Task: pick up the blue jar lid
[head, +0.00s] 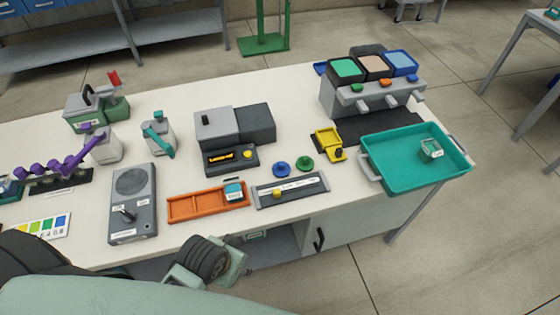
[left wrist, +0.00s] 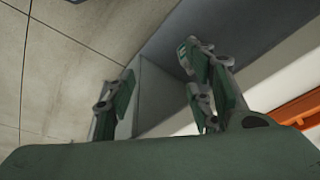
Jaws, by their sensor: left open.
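The blue jar lid (head: 281,169) lies flat on the white table, a small round disc with a raised knob. A similar green lid (head: 305,163) lies just right of it. My left gripper (head: 238,252) is at the table's front edge, below and left of the blue lid and well apart from it. In the left wrist view its fingers (left wrist: 160,68) are spread with nothing between them. The blue lid does not show in that view. My right gripper is not in view.
An orange tray (head: 195,208) and a grey slotted holder (head: 290,191) lie between the front edge and the lids. A yellow part (head: 327,142) and a teal tray (head: 400,181) stand to the right. A grey box unit (head: 215,128) stands behind left.

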